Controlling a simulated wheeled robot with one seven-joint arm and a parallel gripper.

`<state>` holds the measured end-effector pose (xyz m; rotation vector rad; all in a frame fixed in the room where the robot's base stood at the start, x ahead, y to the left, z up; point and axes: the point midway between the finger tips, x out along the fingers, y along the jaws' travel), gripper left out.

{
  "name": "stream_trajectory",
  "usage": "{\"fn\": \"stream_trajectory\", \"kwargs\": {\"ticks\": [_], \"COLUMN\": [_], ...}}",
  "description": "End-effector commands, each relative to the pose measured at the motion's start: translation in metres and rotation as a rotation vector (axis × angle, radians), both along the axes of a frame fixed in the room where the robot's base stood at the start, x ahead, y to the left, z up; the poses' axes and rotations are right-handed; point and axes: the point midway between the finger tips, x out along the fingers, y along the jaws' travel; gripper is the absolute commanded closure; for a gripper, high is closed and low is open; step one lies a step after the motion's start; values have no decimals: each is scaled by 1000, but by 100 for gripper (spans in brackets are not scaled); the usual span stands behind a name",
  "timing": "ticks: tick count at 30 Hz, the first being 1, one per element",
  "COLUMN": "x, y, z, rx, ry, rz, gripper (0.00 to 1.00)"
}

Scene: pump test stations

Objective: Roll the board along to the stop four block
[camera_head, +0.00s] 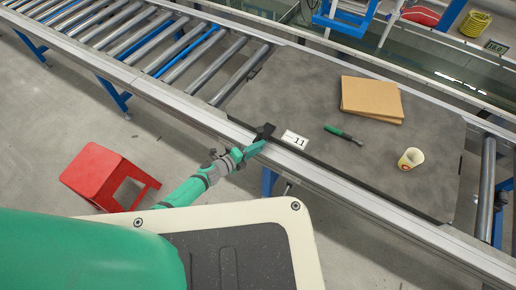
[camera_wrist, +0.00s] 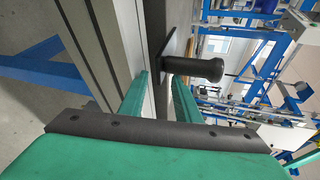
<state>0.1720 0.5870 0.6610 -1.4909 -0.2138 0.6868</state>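The board (camera_head: 290,90) is a dark grey flat slab lying on the roller conveyor. A black handle (camera_head: 265,131) stands at its near left edge; in the wrist view the handle (camera_wrist: 195,67) is a short dark bar with a rounded end on a plate. My gripper (camera_head: 251,151) is at the near rail, close beside the handle. In the wrist view my gripper's green fingers (camera_wrist: 162,76) are apart, with the handle just past their tips; whether they touch it I cannot tell. I cannot make out a block marked four.
A cardboard piece (camera_head: 370,98), a green-handled tool (camera_head: 343,134) and a cup (camera_head: 411,158) rest on the board. A plate marked 11 (camera_head: 295,140) is by the near rail. Bare rollers (camera_head: 190,55) lie left of the board. A red stool (camera_head: 95,175) stands on the floor.

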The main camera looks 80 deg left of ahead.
Motion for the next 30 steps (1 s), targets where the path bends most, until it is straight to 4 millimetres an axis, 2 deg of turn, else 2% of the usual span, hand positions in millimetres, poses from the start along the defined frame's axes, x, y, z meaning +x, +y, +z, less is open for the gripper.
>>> {"fn": "stream_trajectory", "kwargs": {"ticks": [1, 8, 21, 30], "x": [-6, -15, -69, -86], "y": [5, 1, -44, -58], "z": [2, 4, 24, 30], "rx": [2, 3, 0, 0], "ry": [2, 4, 2, 0], "rz": [13, 15, 4, 1], "gripper": [67, 67, 67, 67]}}
